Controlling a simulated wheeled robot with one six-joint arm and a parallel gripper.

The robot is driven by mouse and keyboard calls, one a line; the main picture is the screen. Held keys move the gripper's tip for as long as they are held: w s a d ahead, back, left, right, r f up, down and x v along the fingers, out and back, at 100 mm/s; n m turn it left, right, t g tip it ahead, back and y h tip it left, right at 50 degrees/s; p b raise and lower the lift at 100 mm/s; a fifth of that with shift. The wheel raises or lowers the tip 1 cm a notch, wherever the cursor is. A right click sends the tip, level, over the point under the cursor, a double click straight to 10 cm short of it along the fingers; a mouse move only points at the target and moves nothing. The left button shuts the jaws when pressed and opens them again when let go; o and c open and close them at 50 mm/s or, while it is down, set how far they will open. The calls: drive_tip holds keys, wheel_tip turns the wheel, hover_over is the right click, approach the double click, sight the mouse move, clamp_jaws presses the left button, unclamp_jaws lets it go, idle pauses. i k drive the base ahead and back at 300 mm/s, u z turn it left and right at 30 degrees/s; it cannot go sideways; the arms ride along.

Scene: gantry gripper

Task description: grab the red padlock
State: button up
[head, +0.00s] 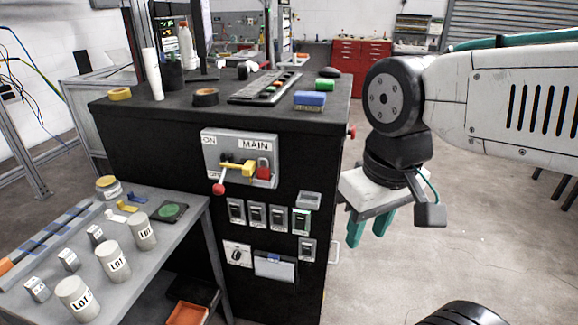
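The red padlock (263,171) hangs on the front of the black cabinet, at the right side of the grey switch panel (212,150) labelled MAIN, ON and OFF. A yellow piece (238,167) sits directly left of the padlock and seems to touch it. A lever with a red knob (218,188) points down at the panel's lower left. My gripper (367,232) is to the right of the cabinet and lower than the padlock, well apart from it. Its two green fingers point down with a gap between them, and nothing shows in it.
The black cabinet (160,135) carries a keyboard, tape rolls and a blue block (310,98) on top. Several small switches (257,214) sit below the panel. A grey side table (190,196) with LOT containers stands at the left. The floor right of the cabinet is mostly clear.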

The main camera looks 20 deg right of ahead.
sight(263, 172)
drive_tip(key=k, duration=0.5)
drive_tip(key=z, duration=1.9)
drive_tip(key=i, duration=1.55)
drive_tip(key=u, duration=2.5)
drive_tip(key=i, duration=0.4)
